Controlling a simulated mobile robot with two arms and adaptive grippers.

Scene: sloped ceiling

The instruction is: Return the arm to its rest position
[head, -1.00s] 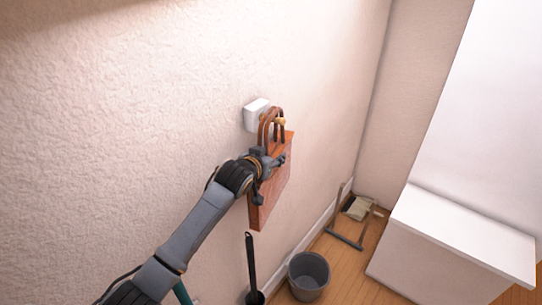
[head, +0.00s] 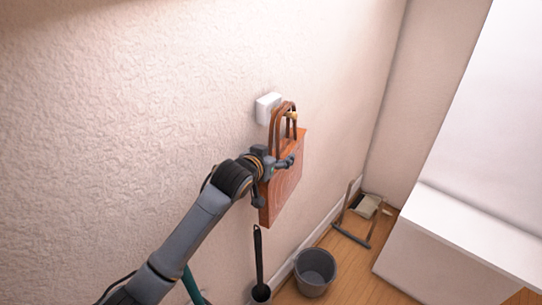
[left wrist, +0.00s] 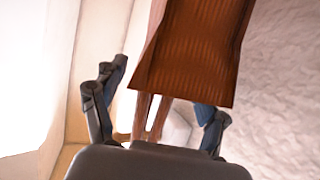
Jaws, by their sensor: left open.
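A brown bag (head: 285,192) with two looped handles (head: 277,128) hangs against the wall, below a white wall block (head: 268,107) with a small gold-coloured knob (head: 292,117). The handles pass around or beside the knob; exact contact is unclear. My left gripper (head: 276,178) is open beside the upper part of the bag, with part of the bag hidden behind it. In the left wrist view the bag (left wrist: 195,55) fills the upper middle, and the open fingers (left wrist: 158,112) stand to either side of the handles. Whether they touch is unclear. My right gripper is not in view.
A grey bucket (head: 315,272) and a dark long-handled tool (head: 259,265) stand on the wooden floor below. A dustpan-like item (head: 367,205) sits in the corner. A white cabinet (head: 455,240) stands at the right. The textured wall is close beside my left arm.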

